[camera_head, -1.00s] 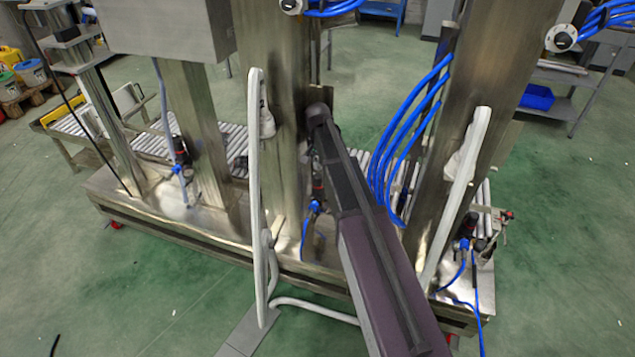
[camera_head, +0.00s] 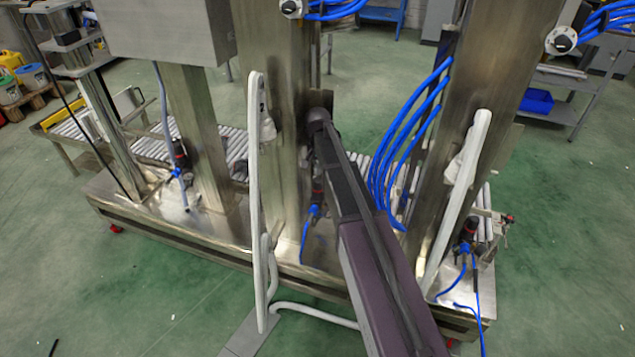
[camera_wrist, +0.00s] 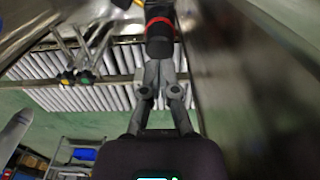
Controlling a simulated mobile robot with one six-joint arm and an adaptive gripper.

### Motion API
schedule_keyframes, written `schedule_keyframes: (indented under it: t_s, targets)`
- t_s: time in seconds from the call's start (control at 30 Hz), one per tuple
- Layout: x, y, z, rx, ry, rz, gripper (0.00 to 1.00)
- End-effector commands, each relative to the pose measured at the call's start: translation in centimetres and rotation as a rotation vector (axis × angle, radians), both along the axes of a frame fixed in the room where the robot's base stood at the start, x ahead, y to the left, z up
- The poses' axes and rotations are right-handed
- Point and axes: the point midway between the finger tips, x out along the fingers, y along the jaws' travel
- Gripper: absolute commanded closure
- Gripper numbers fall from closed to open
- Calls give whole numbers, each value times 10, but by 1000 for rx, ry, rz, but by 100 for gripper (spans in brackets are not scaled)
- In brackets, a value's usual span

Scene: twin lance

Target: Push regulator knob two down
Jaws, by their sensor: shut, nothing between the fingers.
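In the wrist view, a black regulator knob (camera_wrist: 159,48) with a red ring above it is at the top centre. My gripper (camera_wrist: 158,66) is shut and empty, its fingertips right at the knob's end. I cannot tell whether they touch it. In the head view, the middle regulator (camera_head: 317,190) stands low by the central steel column, partly hidden by my arm. My fingertips are hidden there. Similar regulators show at the left column (camera_head: 180,152) and at the right column (camera_head: 468,228).
White curved handles (camera_head: 256,180) and (camera_head: 460,190) rise on either side of my arm. Blue hoses (camera_head: 400,150) hang to its right. The steel column (camera_wrist: 235,70) stands close on the right in the wrist view. A roller conveyor (camera_head: 235,142) runs behind the columns.

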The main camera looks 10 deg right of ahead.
Motion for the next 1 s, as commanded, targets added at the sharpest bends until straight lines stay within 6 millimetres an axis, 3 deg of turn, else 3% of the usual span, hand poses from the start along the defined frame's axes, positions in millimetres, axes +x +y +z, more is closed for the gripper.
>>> schedule_keyframes:
  t_s: [1.0]
  targets:
    - [0,0,-6,0,0,0,100]
